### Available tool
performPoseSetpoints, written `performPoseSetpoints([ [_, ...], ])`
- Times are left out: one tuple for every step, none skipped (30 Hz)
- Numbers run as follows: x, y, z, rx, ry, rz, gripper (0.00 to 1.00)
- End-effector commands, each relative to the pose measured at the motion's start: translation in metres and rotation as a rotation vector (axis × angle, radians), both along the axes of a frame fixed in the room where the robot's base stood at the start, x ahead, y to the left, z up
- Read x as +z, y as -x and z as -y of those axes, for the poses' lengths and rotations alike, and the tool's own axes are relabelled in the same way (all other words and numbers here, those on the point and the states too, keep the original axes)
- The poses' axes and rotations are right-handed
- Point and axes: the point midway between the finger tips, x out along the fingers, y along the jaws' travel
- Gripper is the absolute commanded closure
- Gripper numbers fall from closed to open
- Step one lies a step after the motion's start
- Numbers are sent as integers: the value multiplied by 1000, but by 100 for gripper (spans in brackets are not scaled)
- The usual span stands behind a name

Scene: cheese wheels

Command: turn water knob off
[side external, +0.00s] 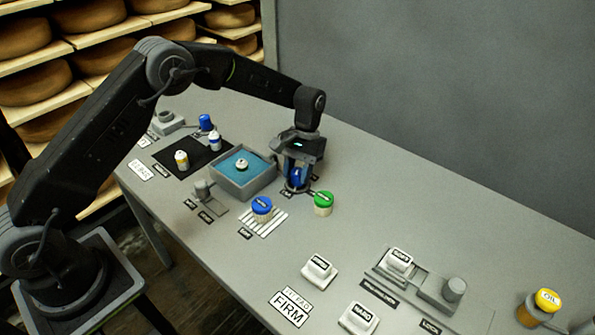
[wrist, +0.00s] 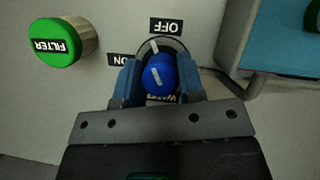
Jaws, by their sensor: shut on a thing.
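The water knob (wrist: 160,75) is blue with a short white line on its top, and sits on a round base on the table. In the wrist view an OFF label (wrist: 166,26) is beyond it, an ON label (wrist: 121,59) is to its left, and a WATER label below it is partly hidden. My gripper (wrist: 160,85) is shut on the knob, with one blue finger on each side. In the side external view my gripper (side external: 297,176) points down over the knob, and the fingers hide most of it. The white line points roughly toward OFF.
A green FILTER knob (side external: 323,203) stands close beside my gripper. A grey tray with a teal basin (side external: 262,184) is on the other side. A blue-capped jar (side external: 262,208) stands on a striped patch. White labelled blocks (side external: 319,269) and a yellow knob (side external: 547,300) lie farther right.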

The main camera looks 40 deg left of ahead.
Motion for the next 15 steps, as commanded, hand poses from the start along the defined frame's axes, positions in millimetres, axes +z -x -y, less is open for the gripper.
performPoseSetpoints([
  [1,0,1,-45,-1,-1,88],
  [1,0,1,-71,1,-1,88],
  [0,0,1,-105,0,-1,88],
  [0,0,1,-131,-1,-1,88],
  [0,0,1,-156,0,-2,88],
  [1,0,1,-187,0,-2,88],
  [0,0,0,-211,0,-2,88],
  [0,0,0,-233,0,-2,88],
  [0,0,1,-260,0,-2,88],
  [0,0,1,-280,1,-2,88],
  [0,0,1,-299,0,-2,88],
  [0,0,1,-323,0,-2,88],
  [0,0,1,-338,0,-2,88],
  [0,0,0,-353,1,-2,88],
  [0,0,0,-371,1,-2,88],
])
